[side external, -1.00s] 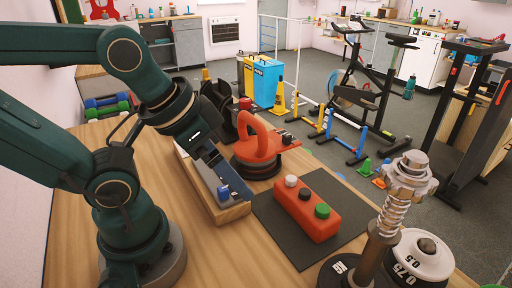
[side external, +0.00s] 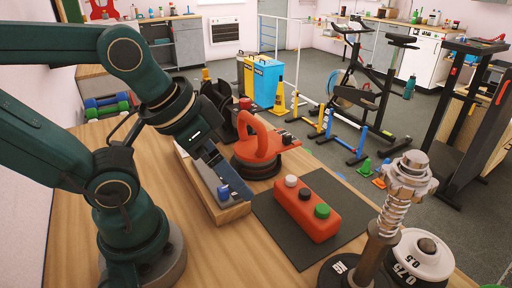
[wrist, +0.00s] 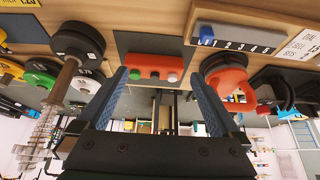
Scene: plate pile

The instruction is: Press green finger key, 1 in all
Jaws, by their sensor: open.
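The red block (side external: 312,207) lies on a dark mat (side external: 270,222). It carries a row of three keys: white (side external: 291,181), black (side external: 304,195) and green (side external: 322,211), the green one nearest the side camera. The wrist view shows both blue-grey fingers (wrist: 158,78) spread wide.
A wooden board with a blue slider knob (side external: 223,192) and numbered marks stands left of the mat. An orange-handled device (side external: 262,148) sits behind it. A tall metal spring post (side external: 388,215) and weight plates (side external: 420,258) stand at right.

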